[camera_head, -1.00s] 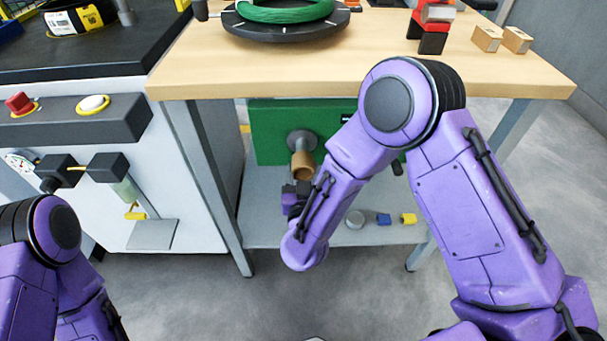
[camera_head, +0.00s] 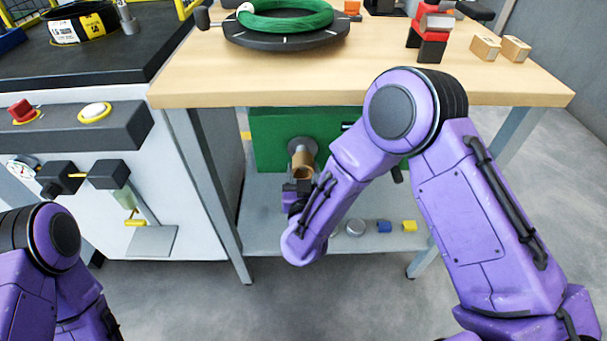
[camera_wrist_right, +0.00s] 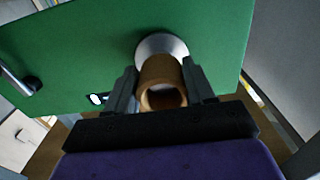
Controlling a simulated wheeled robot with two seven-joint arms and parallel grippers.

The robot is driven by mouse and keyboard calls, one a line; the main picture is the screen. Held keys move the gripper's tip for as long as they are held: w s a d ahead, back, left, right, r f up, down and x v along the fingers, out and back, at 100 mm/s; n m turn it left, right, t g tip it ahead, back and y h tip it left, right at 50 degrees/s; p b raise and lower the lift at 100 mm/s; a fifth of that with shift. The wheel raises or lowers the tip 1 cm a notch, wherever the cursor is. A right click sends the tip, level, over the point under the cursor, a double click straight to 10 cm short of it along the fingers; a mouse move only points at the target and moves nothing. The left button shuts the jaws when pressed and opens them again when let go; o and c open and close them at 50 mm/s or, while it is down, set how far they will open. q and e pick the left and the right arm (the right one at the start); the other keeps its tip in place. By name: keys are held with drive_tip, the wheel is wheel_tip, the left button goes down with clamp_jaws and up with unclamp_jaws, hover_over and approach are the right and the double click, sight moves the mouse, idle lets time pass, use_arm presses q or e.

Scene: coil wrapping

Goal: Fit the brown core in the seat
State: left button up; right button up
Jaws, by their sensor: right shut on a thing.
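The brown core (camera_head: 302,161) is a short hollow tube under the table, in front of the round grey seat (camera_head: 302,145) on the green panel. In the right wrist view the core (camera_wrist_right: 163,80) stands between the fingers of my right gripper (camera_wrist_right: 164,88), with its open end toward the camera. Its far end meets the pale round seat (camera_wrist_right: 160,46); how deep it sits in it is hidden. In the head view my right gripper (camera_head: 299,180) is shut on the core from the near side. My left gripper is out of view; only my left arm shows at the left edge.
The green panel (camera_head: 270,142) hangs under the wooden table (camera_head: 380,86). The lower shelf (camera_head: 270,225) holds a grey disc (camera_head: 355,227), a blue block (camera_head: 384,226) and a yellow block (camera_head: 409,226). A table leg (camera_head: 208,190) stands to the left.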

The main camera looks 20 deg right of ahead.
drive_tip(key=shift+x, duration=1.6)
drive_tip(key=o, duration=1.1)
drive_tip(key=shift+s, duration=0.15)
drive_tip(key=p+v, duration=0.1)
drive_tip(key=v, duration=0.9)
drive_tip(key=shift+p, duration=0.3)
drive_tip(key=shift+s, duration=0.15)
